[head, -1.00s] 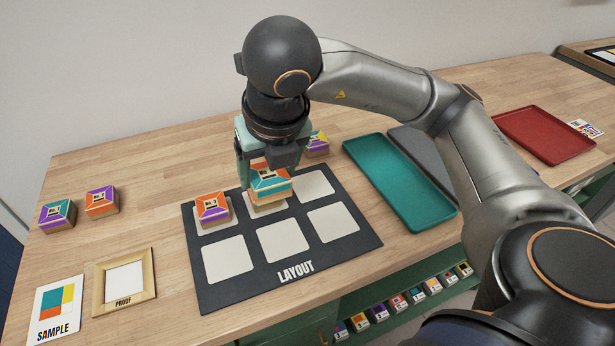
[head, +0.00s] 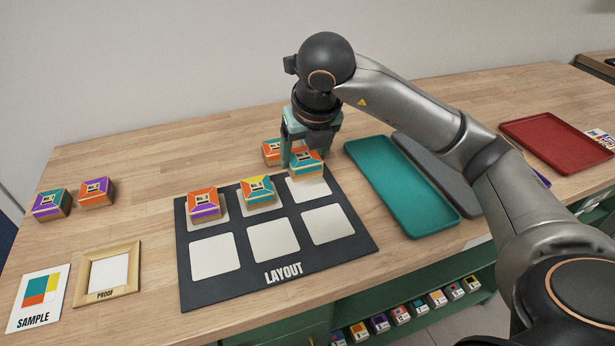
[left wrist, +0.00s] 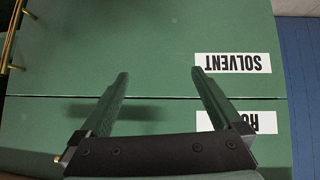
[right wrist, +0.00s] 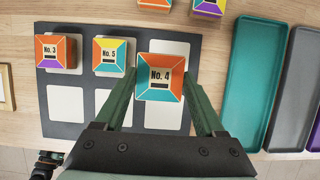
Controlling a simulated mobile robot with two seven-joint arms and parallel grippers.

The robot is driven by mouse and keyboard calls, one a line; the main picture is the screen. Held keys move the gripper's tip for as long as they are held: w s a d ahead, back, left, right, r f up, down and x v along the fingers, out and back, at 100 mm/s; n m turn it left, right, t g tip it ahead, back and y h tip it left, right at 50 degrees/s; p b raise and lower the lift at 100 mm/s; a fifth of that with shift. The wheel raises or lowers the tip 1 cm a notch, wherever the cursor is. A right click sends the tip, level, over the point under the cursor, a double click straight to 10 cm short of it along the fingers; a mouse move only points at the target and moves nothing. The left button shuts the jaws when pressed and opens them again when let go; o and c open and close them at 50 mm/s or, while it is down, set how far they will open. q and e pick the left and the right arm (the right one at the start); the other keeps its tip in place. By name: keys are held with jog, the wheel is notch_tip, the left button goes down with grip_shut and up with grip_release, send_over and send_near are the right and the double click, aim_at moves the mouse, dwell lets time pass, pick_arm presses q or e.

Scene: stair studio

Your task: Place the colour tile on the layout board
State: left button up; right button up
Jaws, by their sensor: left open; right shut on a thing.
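My right gripper (head: 305,150) is shut on an orange and teal tile marked No. 4 (right wrist: 160,78). It holds the tile over the back right square of the dark layout board (head: 275,292); the tile looks larger than the others in the right wrist view, so it seems raised. An orange and purple tile, No. 3 (head: 204,205), sits on the back left square. A yellow, teal and orange tile, No. 5 (head: 257,190), sits on the back middle square. The three front squares are bare. My left gripper (left wrist: 160,77) is open and empty before green drawer fronts, shown only in the left wrist view.
Two tiles lie at the left, one purple and teal (head: 51,204), one orange and purple (head: 96,192). Another tile (head: 271,152) lies behind the board. A sample card (head: 39,298) and proof frame (head: 108,275) are front left. Teal (head: 405,190), grey and red (head: 560,145) trays stand right.

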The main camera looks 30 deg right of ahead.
aim_at(309, 153)
jog(key=shift+w+d+f, duration=0.3)
jog(key=shift+d+f, duration=0.1)
jog(key=shift+f, duration=0.2)
jog(key=shift+w+d+f, duration=0.3)
jog(key=shift+d+f, duration=0.1)
jog(key=shift+f, duration=0.15)
jog(key=shift+w+d+f, duration=0.2)
jog(key=shift+w+f, duration=0.05)
jog(key=shift+f, duration=0.15)
jog(key=shift+w+d+f+b, duration=0.1)
jog(key=shift+f+b, duration=0.05)
jog(key=shift+f, duration=0.8)
jog(key=shift+w+d+f+b, duration=0.1)
jog(key=shift+f+b, duration=0.05)
jog(key=shift+f, duration=0.75)
pick_arm(q)
jog(key=shift+s+a+f, duration=0.1)
jog(key=shift+s+f, duration=0.3)
jog(key=shift+f, duration=0.05)
jog(key=shift+f, duration=0.1)
pick_arm(e)
jog(key=shift+f+b, duration=0.2)
jog(key=shift+b, duration=0.1)
pick_arm(q)
jog(key=shift+w, duration=0.1)
pick_arm(e)
jog(key=o, duration=1.4)
jog(key=shift+r, duration=0.1)
jog(key=shift+c, duration=0.2)
